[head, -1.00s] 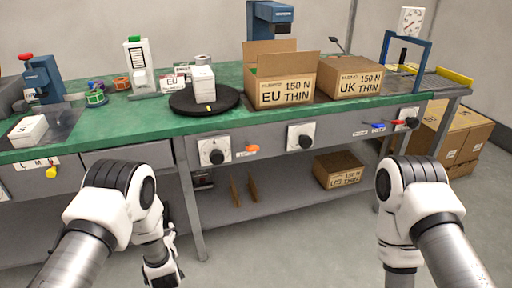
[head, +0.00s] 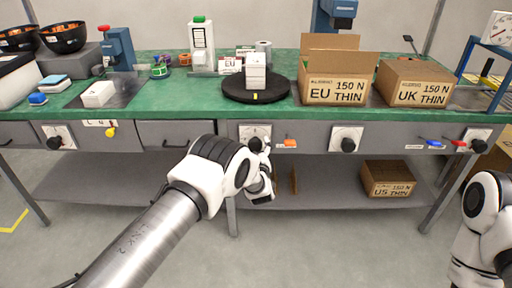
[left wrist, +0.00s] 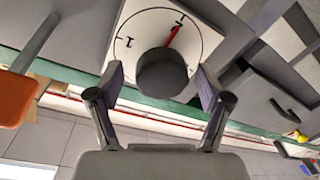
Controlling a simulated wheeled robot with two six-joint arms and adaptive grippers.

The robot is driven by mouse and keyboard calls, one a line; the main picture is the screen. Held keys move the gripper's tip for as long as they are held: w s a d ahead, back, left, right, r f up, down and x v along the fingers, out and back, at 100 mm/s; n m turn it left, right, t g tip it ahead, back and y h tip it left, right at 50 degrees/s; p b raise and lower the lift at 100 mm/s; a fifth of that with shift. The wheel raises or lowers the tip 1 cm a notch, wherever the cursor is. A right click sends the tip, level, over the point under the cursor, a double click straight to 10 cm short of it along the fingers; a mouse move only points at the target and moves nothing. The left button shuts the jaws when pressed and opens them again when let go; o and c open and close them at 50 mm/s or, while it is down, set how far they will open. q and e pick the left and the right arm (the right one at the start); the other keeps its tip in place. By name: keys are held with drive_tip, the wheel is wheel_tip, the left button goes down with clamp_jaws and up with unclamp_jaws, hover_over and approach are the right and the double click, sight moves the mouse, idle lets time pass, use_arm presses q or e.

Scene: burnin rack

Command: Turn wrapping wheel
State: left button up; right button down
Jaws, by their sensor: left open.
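A black round turntable (head: 238,91) with a small yellow mark lies on the green bench top, and white boxes (head: 256,72) are stacked on it. Below it on the bench front is a white dial plate (head: 246,131) with a black knob (head: 255,144). In the left wrist view the knob (left wrist: 162,73) shows close up, with a red pointer line and numbers on its round dial (left wrist: 145,25). My left gripper (left wrist: 160,88) is open, one finger on either side of the knob in that view; contact is not clear. My right gripper is out of view.
An orange lever (head: 287,143) sits right of the dial and shows in the left wrist view (left wrist: 12,97). Another black knob (head: 347,145) is farther right. A US carton (head: 387,190) is on the lower shelf.

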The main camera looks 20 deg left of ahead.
use_arm(q)
drive_tip(key=shift+w+a, duration=0.3)
drive_tip(key=shift+w, duration=0.05)
drive_tip(key=shift+r, duration=0.1)
drive_tip(key=c, duration=1.2)
drive_tip(key=shift+o, duration=0.2)
